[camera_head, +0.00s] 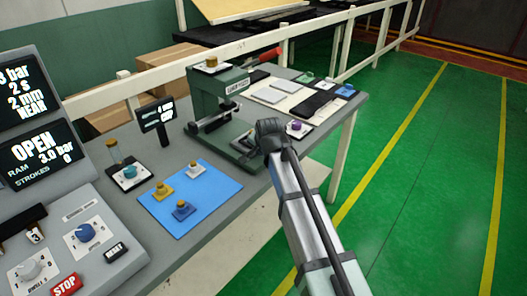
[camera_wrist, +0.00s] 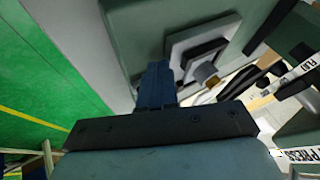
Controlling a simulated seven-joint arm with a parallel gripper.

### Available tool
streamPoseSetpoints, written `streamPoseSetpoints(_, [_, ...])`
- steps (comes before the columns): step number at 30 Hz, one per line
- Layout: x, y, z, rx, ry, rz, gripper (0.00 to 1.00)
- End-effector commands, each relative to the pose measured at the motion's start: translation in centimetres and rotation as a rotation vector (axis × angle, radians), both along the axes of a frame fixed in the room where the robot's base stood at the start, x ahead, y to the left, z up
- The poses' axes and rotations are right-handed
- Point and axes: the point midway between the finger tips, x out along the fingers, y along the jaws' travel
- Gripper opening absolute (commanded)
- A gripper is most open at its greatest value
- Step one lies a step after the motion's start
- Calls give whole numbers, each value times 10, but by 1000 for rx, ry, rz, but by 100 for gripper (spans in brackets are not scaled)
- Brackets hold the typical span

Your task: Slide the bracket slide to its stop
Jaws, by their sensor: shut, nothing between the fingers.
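The green press (camera_head: 218,98) stands on the grey bench, with a black slide-like part (camera_head: 212,122) at its front left. I cannot tell for certain which part is the bracket slide. In the wrist view, a light grey square plate (camera_wrist: 178,50) carries a dark block and a small brass-coloured knob (camera_wrist: 206,73). My gripper (camera_wrist: 158,66) is shut and empty, its fingers just left of that plate; I cannot tell whether they touch it. In the head view my gripper (camera_head: 268,130) is at the press's right front, its fingertips mostly hidden.
A blue mat (camera_head: 220,183) with several small clips lies left of my arm. A control panel (camera_head: 60,235) reads OPEN at the near left. Trays and small coloured-knob parts (camera_head: 296,126) sit right of the press. Green floor is clear at right.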

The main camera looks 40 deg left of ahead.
Motion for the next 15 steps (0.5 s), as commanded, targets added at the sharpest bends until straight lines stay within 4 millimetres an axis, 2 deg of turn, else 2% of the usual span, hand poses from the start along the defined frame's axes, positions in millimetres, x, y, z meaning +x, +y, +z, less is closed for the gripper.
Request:
streamPoseSetpoints(5, [0, 0, 0, 0, 0, 0, 0])
streamPoseSetpoints(8, [1, 9, 0, -1, 0, 1, 0])
streamPoseSetpoints(11, [3, 32, 1, 0, 0, 2, 0])
streamPoseSetpoints(15, [3, 75, 1, 0, -1, 3, 0])
